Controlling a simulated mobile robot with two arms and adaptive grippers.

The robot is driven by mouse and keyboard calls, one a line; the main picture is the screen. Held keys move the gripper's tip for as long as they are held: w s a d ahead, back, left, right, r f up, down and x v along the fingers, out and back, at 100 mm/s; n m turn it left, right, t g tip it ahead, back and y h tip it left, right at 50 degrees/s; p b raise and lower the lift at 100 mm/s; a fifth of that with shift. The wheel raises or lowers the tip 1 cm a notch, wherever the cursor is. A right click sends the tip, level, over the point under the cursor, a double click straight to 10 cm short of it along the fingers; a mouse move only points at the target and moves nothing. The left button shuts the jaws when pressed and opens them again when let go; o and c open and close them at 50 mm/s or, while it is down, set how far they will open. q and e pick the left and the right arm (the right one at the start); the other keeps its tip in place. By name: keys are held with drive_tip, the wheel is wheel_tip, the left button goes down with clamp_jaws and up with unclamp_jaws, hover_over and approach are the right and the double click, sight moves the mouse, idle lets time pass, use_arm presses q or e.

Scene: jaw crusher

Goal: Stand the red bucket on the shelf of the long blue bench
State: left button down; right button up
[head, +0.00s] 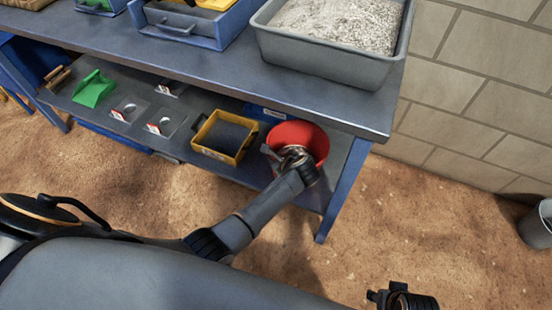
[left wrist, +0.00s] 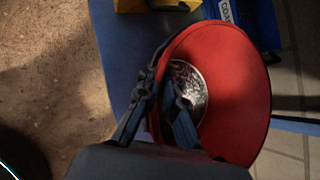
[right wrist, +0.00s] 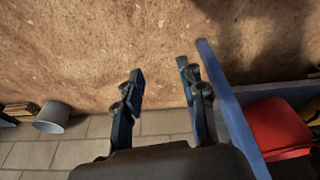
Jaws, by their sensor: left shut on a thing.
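The red bucket (head: 300,135) is at the right end of the lower shelf (head: 90,115) of the long blue bench (head: 347,188). Its mouth faces up; whether its base rests on the shelf is hidden. My left gripper (head: 290,155) is shut on the near wall of the bucket. In the left wrist view, one finger is outside and one inside the bucket (left wrist: 240,90), which shows a shiny grey bottom. My right gripper (right wrist: 160,80) is open and empty over the floor, right of the bench. The bucket also shows behind the bench leg in the right wrist view (right wrist: 278,125).
A yellow bin (head: 222,137) stands left of the bucket on the shelf. Further left are a green scoop (head: 94,88) and red-and-white labels (head: 123,112). A grey tray of gravel (head: 330,55) is on the worktop above. A grey pail (head: 538,226) stands by the wall.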

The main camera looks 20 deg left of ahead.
use_arm(q)
drive_tip(key=c, duration=1.5)
unclamp_jaws()
